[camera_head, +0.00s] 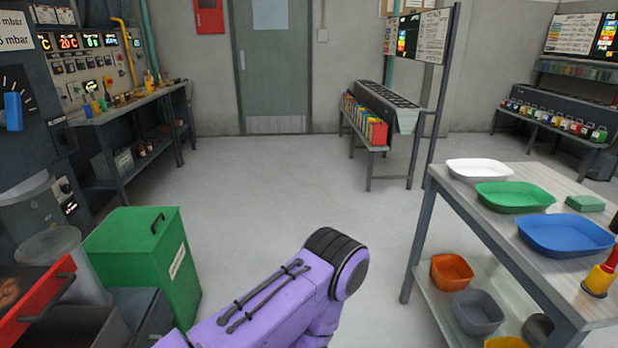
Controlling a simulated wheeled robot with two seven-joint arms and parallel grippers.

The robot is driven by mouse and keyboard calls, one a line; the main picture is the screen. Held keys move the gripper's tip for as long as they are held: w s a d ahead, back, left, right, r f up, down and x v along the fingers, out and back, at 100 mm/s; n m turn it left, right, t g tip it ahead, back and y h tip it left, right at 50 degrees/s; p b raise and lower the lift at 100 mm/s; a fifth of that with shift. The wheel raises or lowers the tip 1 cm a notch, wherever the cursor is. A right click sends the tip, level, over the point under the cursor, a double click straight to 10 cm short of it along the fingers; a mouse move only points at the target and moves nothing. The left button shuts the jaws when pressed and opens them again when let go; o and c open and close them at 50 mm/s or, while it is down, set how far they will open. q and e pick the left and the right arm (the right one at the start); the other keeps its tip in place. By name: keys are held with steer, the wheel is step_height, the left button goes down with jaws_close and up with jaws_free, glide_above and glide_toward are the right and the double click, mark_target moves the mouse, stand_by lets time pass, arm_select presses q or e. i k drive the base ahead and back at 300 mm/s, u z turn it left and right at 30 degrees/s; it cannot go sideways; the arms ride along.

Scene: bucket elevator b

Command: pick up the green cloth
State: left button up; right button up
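The green cloth (584,203) looks like a small folded green block. It lies on the table (455,188) at the right, behind the blue tray and to the right of the green tray. A purple arm link of mine reaches up from the bottom middle of the view, well left of the table. Neither of my grippers shows.
On the table are a white tray (480,170), a green tray (514,197), a blue tray (563,235) and a red-yellow object (600,277). Bins, one orange (452,271), sit on its lower shelf. A green box (150,262) stands at left. The middle floor is clear.

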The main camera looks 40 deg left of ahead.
mark_target(585, 203)
steer(key=u, duration=1.9)
steer(key=i, duration=1.75)
